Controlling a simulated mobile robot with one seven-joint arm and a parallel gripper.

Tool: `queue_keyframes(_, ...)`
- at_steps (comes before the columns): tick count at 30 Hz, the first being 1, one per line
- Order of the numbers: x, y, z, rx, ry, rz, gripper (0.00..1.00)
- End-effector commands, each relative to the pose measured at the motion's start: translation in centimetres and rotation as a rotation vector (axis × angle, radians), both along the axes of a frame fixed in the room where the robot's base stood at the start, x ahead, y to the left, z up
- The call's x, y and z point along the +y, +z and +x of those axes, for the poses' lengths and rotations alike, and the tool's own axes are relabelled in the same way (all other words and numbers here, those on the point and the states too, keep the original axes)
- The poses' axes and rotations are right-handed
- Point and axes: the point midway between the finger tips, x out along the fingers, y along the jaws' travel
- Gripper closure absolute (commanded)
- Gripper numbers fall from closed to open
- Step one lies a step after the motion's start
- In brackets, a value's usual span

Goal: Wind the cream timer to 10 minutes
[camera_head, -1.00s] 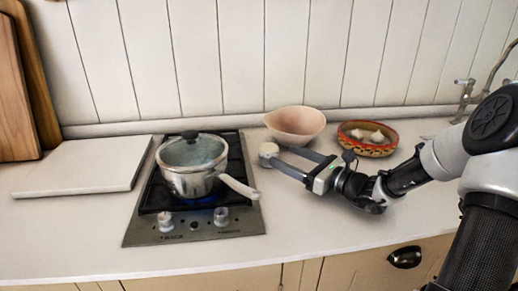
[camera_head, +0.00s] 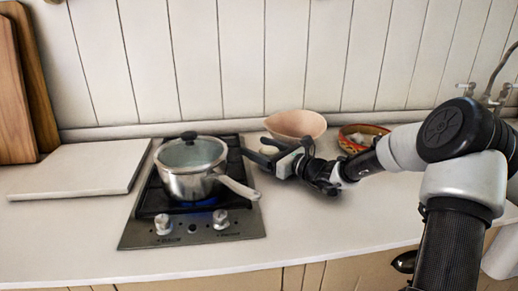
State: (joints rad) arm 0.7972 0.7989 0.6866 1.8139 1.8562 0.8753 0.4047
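The cream timer (camera_head: 268,150) is a small round thing on the counter, right of the hob and in front of the pink bowl. Only a pale bit of it shows, as my gripper covers most of it. My gripper (camera_head: 254,149) reaches in from the right, low over the counter. Its two dark fingers are apart, one on the near side and one on the far side of the timer. I cannot tell whether they press on it. The timer's dial and marks are not readable.
The pink bowl (camera_head: 295,123) and a patterned red bowl (camera_head: 362,132) stand behind my gripper. A white board (camera_head: 82,168) lies at left.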

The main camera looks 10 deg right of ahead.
Motion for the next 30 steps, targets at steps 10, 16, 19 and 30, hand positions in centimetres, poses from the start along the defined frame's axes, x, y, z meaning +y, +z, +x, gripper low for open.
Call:
queue_keyframes(10,-0.01,-0.02,-0.02,0.000,-0.009,0.000,0.75)
queue_keyframes(16,-0.20,-0.06,0.09,0.001,-0.054,-0.001,0.75)
queue_keyframes(19,-0.22,-0.05,0.11,0.001,-0.055,-0.001,0.75)
queue_keyframes(30,-0.21,-0.05,0.10,0.000,-0.054,0.000,0.33)
